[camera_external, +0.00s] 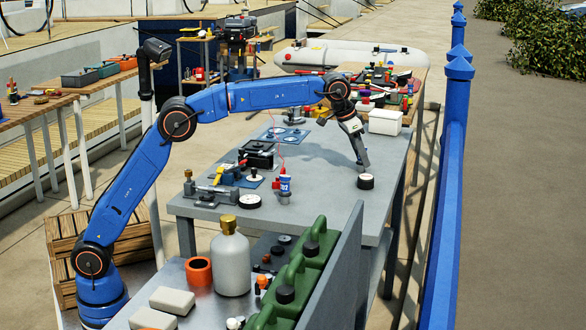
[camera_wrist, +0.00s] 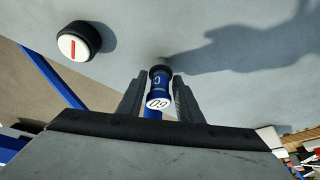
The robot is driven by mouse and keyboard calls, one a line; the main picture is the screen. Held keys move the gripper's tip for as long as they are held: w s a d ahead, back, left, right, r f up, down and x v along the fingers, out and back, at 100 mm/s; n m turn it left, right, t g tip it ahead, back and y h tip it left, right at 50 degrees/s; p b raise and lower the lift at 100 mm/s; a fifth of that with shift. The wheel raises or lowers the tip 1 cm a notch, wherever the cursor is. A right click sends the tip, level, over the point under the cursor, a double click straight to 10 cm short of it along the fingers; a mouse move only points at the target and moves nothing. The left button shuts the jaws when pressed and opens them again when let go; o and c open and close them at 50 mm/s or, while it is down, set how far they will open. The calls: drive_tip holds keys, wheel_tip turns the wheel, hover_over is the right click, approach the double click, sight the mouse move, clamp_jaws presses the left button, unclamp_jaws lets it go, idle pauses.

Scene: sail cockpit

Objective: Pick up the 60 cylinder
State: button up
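The 60 cylinder (camera_wrist: 160,84) is blue with a dark far end and a white near end marked 60. In the wrist view it stands between the two fingers of my gripper (camera_wrist: 158,92), its dark end towards the grey table top. One finger is on each side, close to it; I cannot tell whether they touch it. In the external view my gripper (camera_external: 363,159) points down low over the right part of the table, and I cannot make out the 60 cylinder there.
A short black cylinder with a white face and red bar (camera_wrist: 78,42) is left of the fingers in the wrist view. A white box (camera_external: 385,122) stands behind my gripper.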

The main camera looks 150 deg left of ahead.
clamp_jaws()
drive_tip(key=shift+r, duration=0.15)
